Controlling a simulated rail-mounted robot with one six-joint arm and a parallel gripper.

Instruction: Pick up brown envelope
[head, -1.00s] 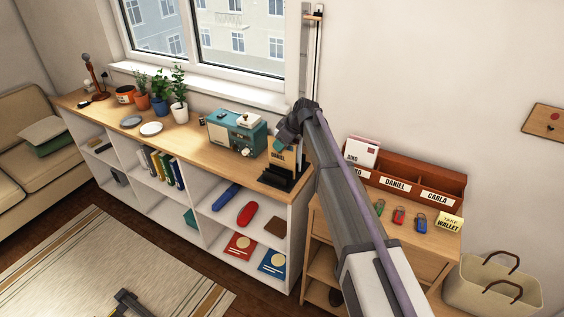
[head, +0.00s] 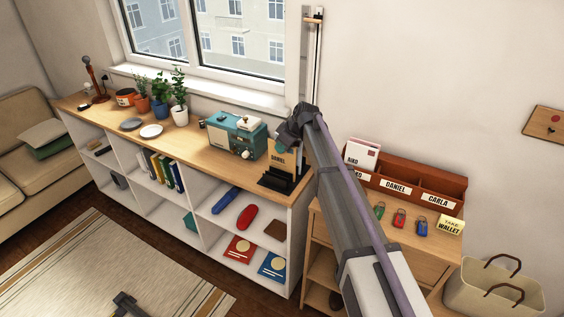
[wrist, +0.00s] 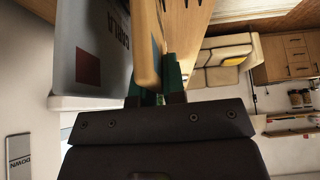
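The brown envelope (head: 284,162), marked DANIEL, stands upright in a black letter holder (head: 277,184) at the right end of the long shelf unit. My gripper (head: 284,146) is at its upper edge, reaching from the right. In the wrist view the envelope (wrist: 149,45) shows nearly edge-on, and the teal fingers of my gripper (wrist: 160,84) lie close on either side of it, looking shut on it. A grey envelope (wrist: 90,45) marked CARLA stands just left of it in the wrist view. My arm hides part of the area to the right.
A teal radio (head: 235,135) stands just left of the holder. Potted plants (head: 160,95) stand farther left. A red-brown sorter (head: 428,184) with name labels sits on the right-hand cabinet, with several padlocks (head: 399,218) and a yellow note (head: 449,226) before it. The window is behind.

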